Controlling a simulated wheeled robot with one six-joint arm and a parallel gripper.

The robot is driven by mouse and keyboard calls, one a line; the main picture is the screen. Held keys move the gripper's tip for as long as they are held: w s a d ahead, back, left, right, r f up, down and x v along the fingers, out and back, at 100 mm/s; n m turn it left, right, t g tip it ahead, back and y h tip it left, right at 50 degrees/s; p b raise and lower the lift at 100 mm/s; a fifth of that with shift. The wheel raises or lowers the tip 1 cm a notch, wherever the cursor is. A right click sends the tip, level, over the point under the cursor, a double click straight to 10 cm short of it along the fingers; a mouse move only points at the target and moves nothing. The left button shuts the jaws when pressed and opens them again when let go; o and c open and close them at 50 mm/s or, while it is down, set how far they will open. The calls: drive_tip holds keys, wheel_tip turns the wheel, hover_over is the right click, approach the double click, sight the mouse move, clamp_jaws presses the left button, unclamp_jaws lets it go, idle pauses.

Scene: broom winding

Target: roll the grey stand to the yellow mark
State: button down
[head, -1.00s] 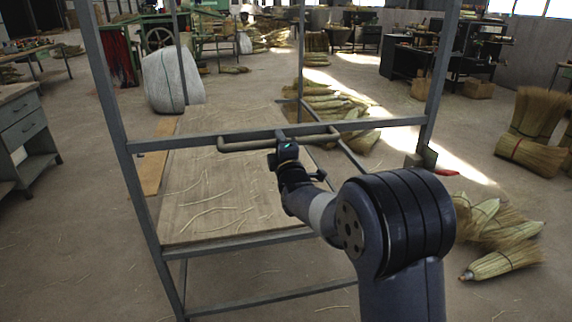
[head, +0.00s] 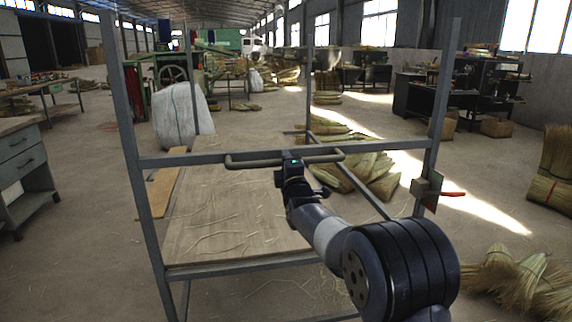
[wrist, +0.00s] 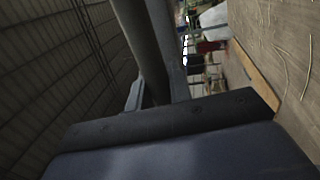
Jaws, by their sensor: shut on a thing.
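The grey stand (head: 150,240) is a metal frame with upright posts and a wooden shelf (head: 215,215) strewn with straw. It stands straight in front of me in the head view. A bar handle (head: 245,161) is fixed to its near crossbar. My gripper (head: 291,166) is shut on the handle near its middle. No yellow mark shows in either view.
Broom bundles lie on the floor at the right (head: 520,280) and beyond the stand (head: 365,170). A white sack (head: 182,115) stands past its far left. A drawer bench (head: 25,170) is at left. A red-handled tool (head: 450,194) hangs on the right post. Open floor lies further back.

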drive_tip(key=shift+w+f, duration=0.15)
drive_tip(key=shift+f, duration=0.2)
drive_tip(key=c, duration=1.5)
unclamp_jaws()
drive_tip(key=shift+o, duration=0.9)
drive_tip(key=shift+r, duration=0.2)
drive_tip(key=v, duration=1)
drive_tip(key=shift+s, duration=0.4)
drive_tip(key=shift+d+f, duration=0.1)
drive_tip(key=shift+f, duration=0.05)
